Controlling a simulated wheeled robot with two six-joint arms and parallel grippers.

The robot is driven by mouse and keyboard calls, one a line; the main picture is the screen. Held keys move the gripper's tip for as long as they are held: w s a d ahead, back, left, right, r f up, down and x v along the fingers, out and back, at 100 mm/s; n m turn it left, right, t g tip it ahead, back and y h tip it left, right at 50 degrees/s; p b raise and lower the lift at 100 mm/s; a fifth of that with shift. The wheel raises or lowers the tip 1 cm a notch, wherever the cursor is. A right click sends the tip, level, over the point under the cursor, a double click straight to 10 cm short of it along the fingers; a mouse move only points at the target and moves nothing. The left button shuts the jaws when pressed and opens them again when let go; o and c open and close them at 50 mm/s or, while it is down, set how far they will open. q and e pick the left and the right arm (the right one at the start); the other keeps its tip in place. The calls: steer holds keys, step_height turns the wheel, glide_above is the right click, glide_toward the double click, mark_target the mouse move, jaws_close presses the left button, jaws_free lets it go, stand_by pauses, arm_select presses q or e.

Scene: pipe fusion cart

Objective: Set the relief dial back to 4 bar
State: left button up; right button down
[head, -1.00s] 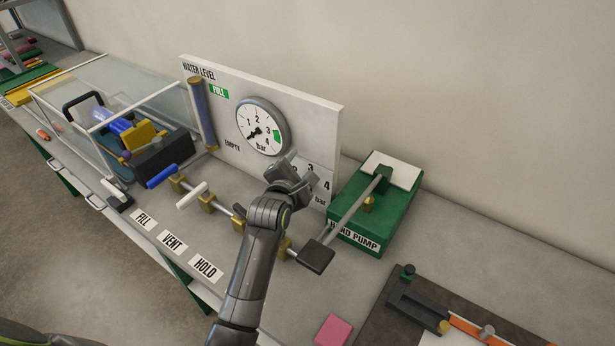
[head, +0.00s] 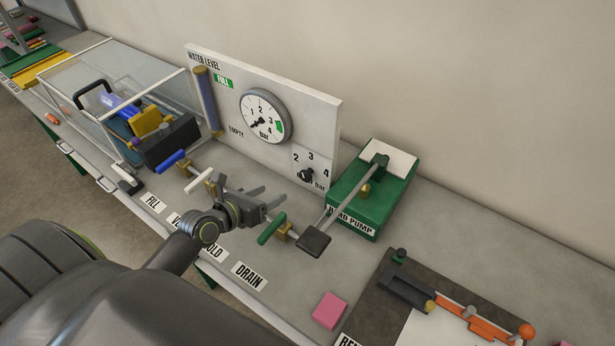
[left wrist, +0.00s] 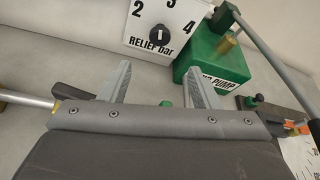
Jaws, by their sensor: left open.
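The relief dial is a small black knob (head: 306,175) on a white plate marked 2, 3 and 4 at the lower right of the gauge board (head: 226,110). The knob also shows in the left wrist view (left wrist: 160,37), with a pale mark that looks roughly upright, towards 3; its exact setting is hard to read. My left gripper (head: 270,193) is open and empty, in front and to the left of the dial, apart from it. Its two fingers (left wrist: 157,72) show spread in the left wrist view, below the dial plate. My right gripper is not in view.
The round pressure gauge (head: 264,116) has its needle at the low end. A green hand pump (head: 345,205) with a long lever stands right of the dial. The green drain handle (head: 272,228) and white handle (head: 200,182) are close to my gripper. A pink block (head: 329,310) lies in front.

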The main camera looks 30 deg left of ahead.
mark_target(304, 177)
arm_select(q)
steer(key=b+x, duration=0.4)
steer(key=x, duration=0.9)
steer(key=shift+w+d, duration=0.15)
steer(key=shift+w, duration=0.15)
steer(key=shift+w+d+f, duration=0.15)
steer(key=shift+w+f, duration=0.15)
steer(key=shift+w, duration=0.25)
steer(key=c, duration=1)
